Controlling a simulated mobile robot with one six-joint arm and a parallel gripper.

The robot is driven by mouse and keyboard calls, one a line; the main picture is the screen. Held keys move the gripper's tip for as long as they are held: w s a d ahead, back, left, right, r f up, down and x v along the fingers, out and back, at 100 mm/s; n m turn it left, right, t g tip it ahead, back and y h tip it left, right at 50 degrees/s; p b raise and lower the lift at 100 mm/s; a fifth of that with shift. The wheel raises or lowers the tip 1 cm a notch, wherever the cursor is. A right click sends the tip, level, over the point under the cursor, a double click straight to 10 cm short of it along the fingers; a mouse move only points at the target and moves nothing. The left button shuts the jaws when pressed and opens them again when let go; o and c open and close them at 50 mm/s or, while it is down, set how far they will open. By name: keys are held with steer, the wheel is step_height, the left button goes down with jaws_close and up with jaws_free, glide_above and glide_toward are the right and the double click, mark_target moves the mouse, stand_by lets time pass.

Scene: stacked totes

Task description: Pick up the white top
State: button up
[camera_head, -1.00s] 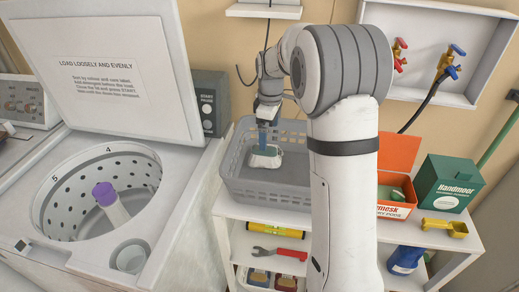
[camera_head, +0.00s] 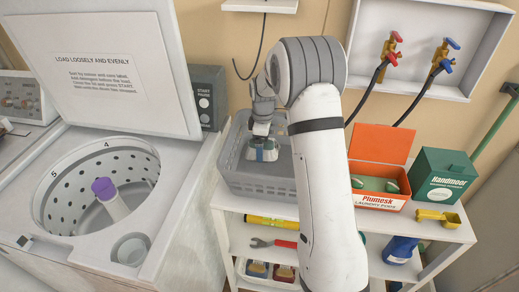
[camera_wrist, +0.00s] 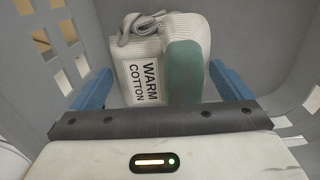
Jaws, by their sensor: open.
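The white top (camera_wrist: 137,62) is a ribbed white bundle with a "WARM COTTON" label, a green patch and grey cords or straps at its far end. It lies in the grey laundry basket (camera_head: 262,187); in the head view only a small part of the top (camera_head: 262,155) shows below my gripper. My gripper (camera_wrist: 160,72) is open, its blue fingers on either side of the top in the wrist view. I cannot tell whether either finger touches it. The top's near edge is hidden by the gripper body.
The basket walls surround my gripper closely. An open washer (camera_head: 60,240) stands left. On the shelf top, an orange box (camera_head: 380,203), a green box (camera_head: 446,180) and a yellow scoop (camera_head: 440,217) stand to the right. Taps (camera_head: 390,48) are on the wall.

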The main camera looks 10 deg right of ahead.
steer(key=shift+c, duration=0.3)
steer(key=c, duration=1)
